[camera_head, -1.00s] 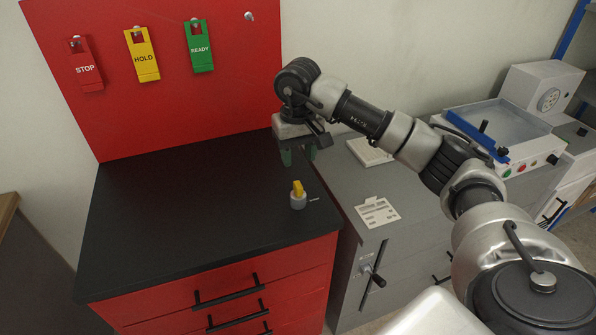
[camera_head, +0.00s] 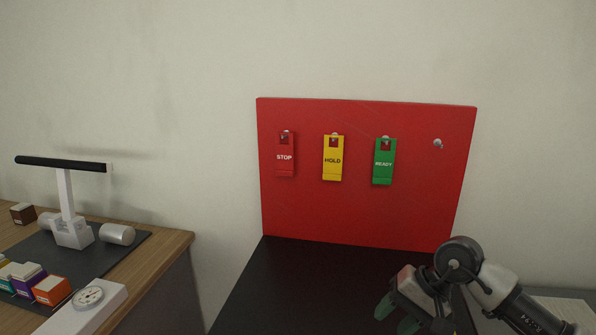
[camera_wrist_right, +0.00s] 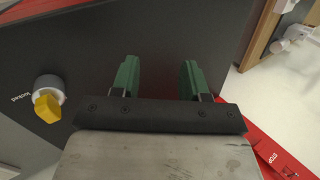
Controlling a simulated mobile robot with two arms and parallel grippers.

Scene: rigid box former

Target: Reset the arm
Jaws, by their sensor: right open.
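My right gripper (camera_head: 397,316) is at the lower right of the head view, above the black top of the red cabinet (camera_head: 290,285). In the right wrist view its two green fingers (camera_wrist_right: 160,78) stand apart with nothing between them. A grey knob with a yellow handle (camera_wrist_right: 48,103), marked "locked", is on the black top to the left of the fingers there. My left gripper is in neither view.
A red board (camera_head: 355,215) stands behind the cabinet top, with red STOP (camera_head: 285,160), yellow HOLD (camera_head: 332,165) and green READY (camera_head: 384,167) tags and an empty peg (camera_head: 437,143). A wooden table (camera_head: 165,250) at left carries a white stand (camera_head: 68,210) and small boxes.

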